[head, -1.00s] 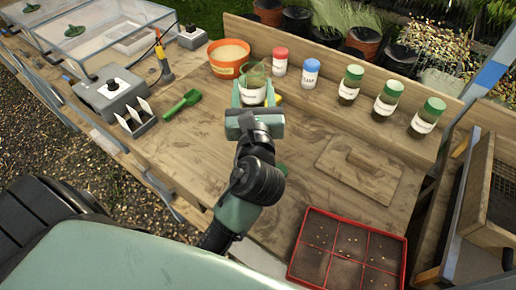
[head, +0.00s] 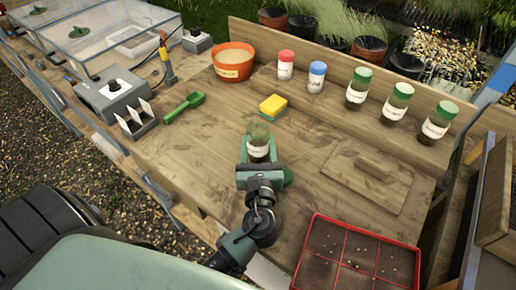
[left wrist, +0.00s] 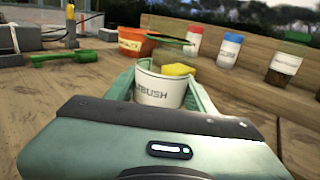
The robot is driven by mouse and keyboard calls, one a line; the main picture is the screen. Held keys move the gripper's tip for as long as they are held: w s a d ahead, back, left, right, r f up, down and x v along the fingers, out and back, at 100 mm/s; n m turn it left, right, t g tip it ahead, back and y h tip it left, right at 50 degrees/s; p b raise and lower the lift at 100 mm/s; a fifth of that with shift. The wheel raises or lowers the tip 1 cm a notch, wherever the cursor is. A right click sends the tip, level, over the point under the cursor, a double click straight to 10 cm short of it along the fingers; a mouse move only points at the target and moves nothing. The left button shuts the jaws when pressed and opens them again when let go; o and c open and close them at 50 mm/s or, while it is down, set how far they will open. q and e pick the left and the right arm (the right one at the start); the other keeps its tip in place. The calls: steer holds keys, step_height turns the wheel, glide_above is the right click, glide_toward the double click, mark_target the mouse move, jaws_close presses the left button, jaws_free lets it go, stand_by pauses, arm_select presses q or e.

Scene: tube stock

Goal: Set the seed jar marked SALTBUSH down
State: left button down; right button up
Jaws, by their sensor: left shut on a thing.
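The seed jar (head: 258,141) has a greenish see-through top and a white label, and stands upright over the middle of the wooden bench. In the left wrist view the jar (left wrist: 161,90) shows the label letters "LTBUSH", with the first letters cut off. My left gripper (head: 259,160) is shut on the jar, with a green finger on each side of it. The jar's base is hidden by the gripper, so I cannot tell whether it touches the bench. My right gripper is not in view.
A yellow sponge (head: 273,105) lies behind the jar. An orange tub (head: 233,64), red-lidded jar (head: 286,66), blue-lidded jar (head: 316,78) and several green-lidded jars stand along the back. A green scoop (head: 184,106) is left, a wooden board (head: 345,178) right, a red seed tray (head: 310,237) in front.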

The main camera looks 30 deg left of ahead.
arm_select(q)
steer(key=shift+f, duration=0.65)
steer(key=shift+f, duration=0.2)
steer(key=c, duration=0.6)
jaws_free()
steer(key=shift+o, duration=0.2)
steer(key=shift+r, duration=0.15)
steer(key=shift+s+d, duration=0.1)
steer(key=shift+s, duration=0.1)
steer(key=b+v, duration=0.2)
steer(key=v, duration=0.8)
steer(key=shift+s+d, duration=0.15)
steer(key=shift+s, duration=0.05)
steer(key=shift+s+d, duration=0.3)
steer(key=shift+s, duration=0.15)
